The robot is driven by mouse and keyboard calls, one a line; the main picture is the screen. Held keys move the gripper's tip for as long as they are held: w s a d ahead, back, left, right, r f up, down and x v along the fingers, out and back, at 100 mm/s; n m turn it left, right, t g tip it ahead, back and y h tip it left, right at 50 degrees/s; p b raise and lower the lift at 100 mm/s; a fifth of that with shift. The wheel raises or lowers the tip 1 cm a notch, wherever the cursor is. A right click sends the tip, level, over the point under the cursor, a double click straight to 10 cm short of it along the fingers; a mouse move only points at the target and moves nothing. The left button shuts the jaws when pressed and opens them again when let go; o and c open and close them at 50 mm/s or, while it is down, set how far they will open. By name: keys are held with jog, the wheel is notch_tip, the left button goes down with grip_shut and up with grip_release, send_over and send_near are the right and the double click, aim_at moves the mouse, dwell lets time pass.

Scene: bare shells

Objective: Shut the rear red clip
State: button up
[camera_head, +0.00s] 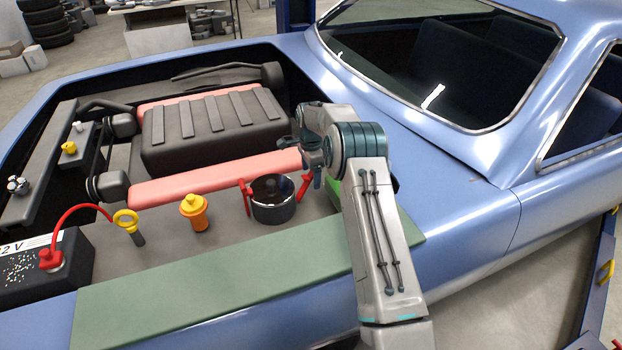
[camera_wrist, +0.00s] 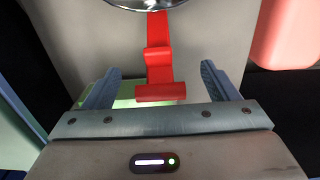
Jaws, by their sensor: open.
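A dark round canister (camera_head: 273,212) with a lid and metal rim stands on the engine bay ledge. It has a red clip (camera_head: 246,198) on its left and another red clip (camera_head: 303,186) on its right, beside my gripper (camera_head: 313,166). Both clips stick outward and up from its sides. In the wrist view a red clip (camera_wrist: 158,65) runs down from the metal rim (camera_wrist: 145,3) to a wide crossbar. My gripper (camera_wrist: 160,72) is open, with one finger on each side of this clip and apart from it. My arm partly hides the area right of the canister.
A green mat (camera_head: 215,280) covers the front fender.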

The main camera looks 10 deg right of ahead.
aim_at(304, 184)
jog(key=shift+f, duration=1.85)
jog(key=c, duration=1.4)
jog(key=shift+a, duration=0.15)
jog(key=shift+a+h+b, duration=0.35)
jog(key=shift+h+b, duration=0.25)
jog(key=shift+b, duration=0.15)
jog(key=h+b, duration=0.1)
jog(key=a+h+b, duration=0.1)
jog(key=a+r+t+h+b, duration=0.1)
jog(key=b, duration=0.1)
jog(key=shift+s, duration=0.25)
jog(key=shift+a+r+b, duration=0.25)
jog(key=shift+a+b, duration=0.2)
jog(key=shift+a, duration=0.05)
